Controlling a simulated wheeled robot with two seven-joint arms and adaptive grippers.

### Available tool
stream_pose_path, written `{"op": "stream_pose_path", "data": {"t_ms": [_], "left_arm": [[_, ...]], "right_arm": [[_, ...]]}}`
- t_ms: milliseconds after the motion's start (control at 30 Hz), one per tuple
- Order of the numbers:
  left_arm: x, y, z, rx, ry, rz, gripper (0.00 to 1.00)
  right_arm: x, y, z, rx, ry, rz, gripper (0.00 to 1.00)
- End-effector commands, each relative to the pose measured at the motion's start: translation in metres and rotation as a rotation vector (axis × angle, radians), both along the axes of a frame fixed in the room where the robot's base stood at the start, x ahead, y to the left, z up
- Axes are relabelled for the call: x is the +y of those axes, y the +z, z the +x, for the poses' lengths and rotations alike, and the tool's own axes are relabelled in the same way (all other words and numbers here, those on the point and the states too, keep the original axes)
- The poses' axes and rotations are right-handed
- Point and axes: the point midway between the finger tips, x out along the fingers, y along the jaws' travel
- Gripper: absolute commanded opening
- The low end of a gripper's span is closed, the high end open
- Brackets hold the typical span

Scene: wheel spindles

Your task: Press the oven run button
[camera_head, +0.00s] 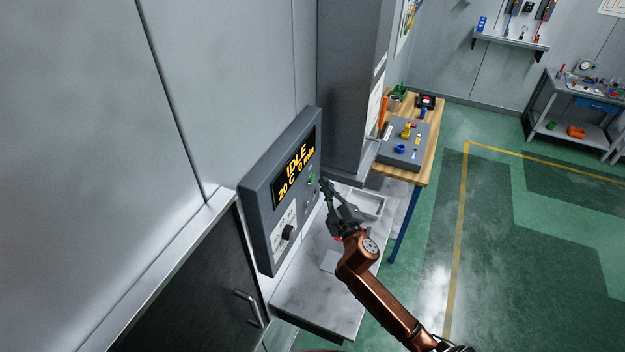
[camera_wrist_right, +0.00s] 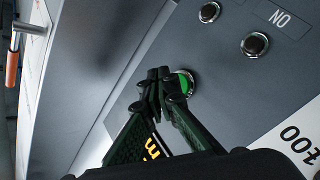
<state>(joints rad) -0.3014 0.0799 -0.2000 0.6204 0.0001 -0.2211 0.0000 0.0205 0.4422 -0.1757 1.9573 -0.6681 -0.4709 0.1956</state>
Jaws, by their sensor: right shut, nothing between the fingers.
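The oven's control panel (camera_head: 265,222) is a dark grey box on the wall. Its display (camera_head: 290,178) reads "IDLE", "20 C" and "0 min" in yellow. A round green button (camera_head: 312,179) sits at the right of the display; it also shows in the right wrist view (camera_wrist_right: 188,83), partly covered by the fingers. My right gripper (camera_head: 323,182) is shut and empty, with its fingertips right at the green button in both views (camera_wrist_right: 158,80). I cannot tell whether they touch it. My left gripper is not in view.
Two more round buttons (camera_wrist_right: 209,12) (camera_wrist_right: 255,44) are on the panel, one near an "ON" label. A black knob (camera_head: 288,232) is on a white dial plate. A grey shelf (camera_head: 315,290) with a shallow tray (camera_head: 372,205) lies below. A wooden workbench (camera_head: 432,150) stands behind.

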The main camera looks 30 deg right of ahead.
Motion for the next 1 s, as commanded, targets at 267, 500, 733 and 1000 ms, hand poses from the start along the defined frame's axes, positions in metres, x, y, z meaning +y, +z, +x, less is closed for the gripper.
{"op": "stream_pose_path", "data": {"t_ms": [267, 500, 733, 1000], "left_arm": [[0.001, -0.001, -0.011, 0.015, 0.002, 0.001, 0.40], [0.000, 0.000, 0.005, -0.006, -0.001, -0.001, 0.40], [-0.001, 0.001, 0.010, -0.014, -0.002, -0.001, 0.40], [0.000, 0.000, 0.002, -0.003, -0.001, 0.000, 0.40]], "right_arm": [[0.004, 0.000, 0.005, 0.000, -0.001, -0.001, 0.00], [0.004, 0.000, 0.004, -0.001, -0.001, -0.001, 0.00], [0.004, 0.000, 0.004, -0.001, -0.001, -0.001, 0.00], [0.004, 0.000, 0.004, 0.000, 0.000, -0.001, 0.00]]}}
